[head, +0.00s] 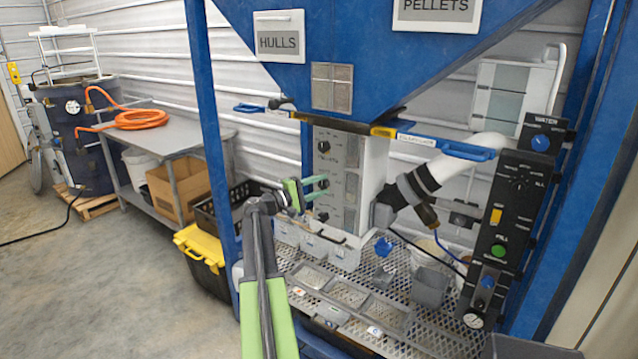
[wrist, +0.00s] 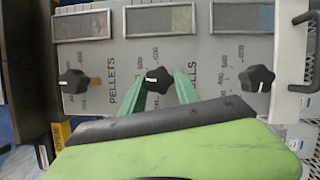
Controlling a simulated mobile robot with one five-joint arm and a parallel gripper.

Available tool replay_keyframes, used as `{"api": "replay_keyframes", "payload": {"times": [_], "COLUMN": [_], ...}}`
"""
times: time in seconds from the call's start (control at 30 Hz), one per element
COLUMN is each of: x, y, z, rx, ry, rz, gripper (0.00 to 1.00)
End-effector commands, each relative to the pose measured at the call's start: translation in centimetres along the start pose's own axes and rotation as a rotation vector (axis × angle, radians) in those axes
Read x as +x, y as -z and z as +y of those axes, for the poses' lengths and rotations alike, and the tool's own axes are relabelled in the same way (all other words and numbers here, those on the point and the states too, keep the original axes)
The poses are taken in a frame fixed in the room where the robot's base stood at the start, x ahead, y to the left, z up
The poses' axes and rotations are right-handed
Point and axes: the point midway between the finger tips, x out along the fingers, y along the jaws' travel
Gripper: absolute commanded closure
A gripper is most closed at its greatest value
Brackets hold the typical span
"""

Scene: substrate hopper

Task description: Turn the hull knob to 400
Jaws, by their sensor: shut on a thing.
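The white hopper panel (head: 349,203) carries three black lobed knobs in a column. In the wrist view they lie in a row: left knob (wrist: 73,81), middle knob (wrist: 158,79) and right knob (wrist: 257,79). PELLETS is printed between the left and middle knobs. A partly hidden word ending in LLS is between the middle and right ones. My gripper (wrist: 158,92) has its green fingers on both sides of the middle knob and is shut on it. A white mark on this knob points left in the wrist view. Its scale numbers are too small and partly covered to read surely.
Clear bins (head: 313,245) stand below the panel on a mesh shelf. A blue-handled slide gate (head: 440,145) sticks out above. A black control box (head: 510,190) is at the right, and a blue post (head: 212,130) stands left of my arm.

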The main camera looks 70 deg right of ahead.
Motion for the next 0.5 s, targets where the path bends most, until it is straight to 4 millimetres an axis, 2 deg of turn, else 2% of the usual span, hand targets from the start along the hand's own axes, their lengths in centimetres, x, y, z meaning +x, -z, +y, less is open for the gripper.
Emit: {"api": "replay_keyframes", "payload": {"times": [0.03, 0.5], "x": [0.03, 0.2], "y": [0.1, -0.22], "z": [0.7, 0.26], "rx": [0.024, 0.188], "ry": [0.002, 0.071], "rz": [0.004, -0.004], "gripper": [1.0, 1.0]}}
